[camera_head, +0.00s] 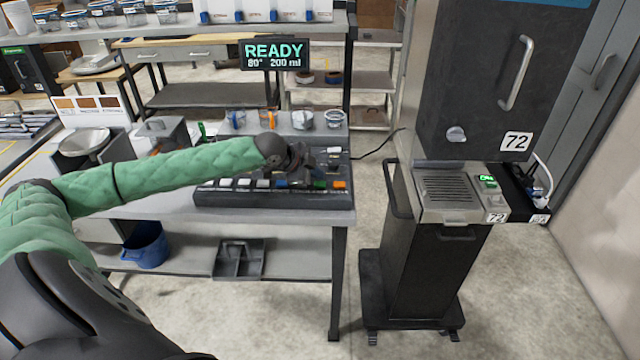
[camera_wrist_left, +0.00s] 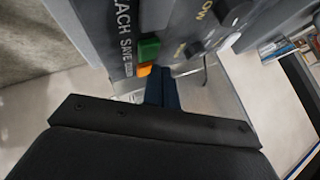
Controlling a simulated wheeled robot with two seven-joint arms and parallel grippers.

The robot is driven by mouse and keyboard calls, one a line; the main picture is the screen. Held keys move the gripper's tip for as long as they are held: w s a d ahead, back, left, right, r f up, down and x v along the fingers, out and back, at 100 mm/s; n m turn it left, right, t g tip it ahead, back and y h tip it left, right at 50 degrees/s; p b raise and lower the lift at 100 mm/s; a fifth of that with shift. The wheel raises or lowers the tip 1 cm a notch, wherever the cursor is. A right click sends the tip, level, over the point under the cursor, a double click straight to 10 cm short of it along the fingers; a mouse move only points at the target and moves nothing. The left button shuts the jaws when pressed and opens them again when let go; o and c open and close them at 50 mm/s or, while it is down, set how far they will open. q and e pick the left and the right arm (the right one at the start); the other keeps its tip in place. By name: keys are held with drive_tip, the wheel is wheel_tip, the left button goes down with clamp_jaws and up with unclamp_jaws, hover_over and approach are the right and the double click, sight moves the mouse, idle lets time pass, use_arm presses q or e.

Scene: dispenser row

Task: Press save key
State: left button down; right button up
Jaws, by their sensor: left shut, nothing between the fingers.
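The dark control panel (camera_head: 270,199) lies on the bench, with a row of coloured keys along its front. A green key (camera_head: 320,184) and an orange key (camera_head: 340,184) are at the right end of the row. In the left wrist view the word SAVE is printed beside the green key (camera_wrist_left: 148,50), with the orange key (camera_wrist_left: 144,70) next to it. My left gripper (camera_head: 299,178) is shut and empty over the panel, left of the green key in the head view. Its dark blue fingers (camera_wrist_left: 161,82) point at the panel close to both keys; contact cannot be told. My right gripper is not in view.
A display reading READY (camera_head: 275,54) stands behind the panel. Several small cups (camera_head: 303,119) stand behind the keys. A tall dark dispenser (camera_head: 490,90) marked 72 stands to the right, with a floor gap between it and the bench.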

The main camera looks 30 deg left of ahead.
sight(316, 185)
use_arm(q)
drive_tip(key=shift+f, duration=0.1)
idle(0.3)
drive_tip(key=shift+f, duration=0.35)
drive_tip(key=shift+f, duration=0.45)
idle(1.1)
drive_tip(key=shift+p, duration=0.3)
drive_tip(key=shift+r+p, duration=0.8)
drive_tip(key=shift+r, duration=0.15)
wheel_tip(316, 185, up, 5)
drive_tip(key=p, duration=0.4)
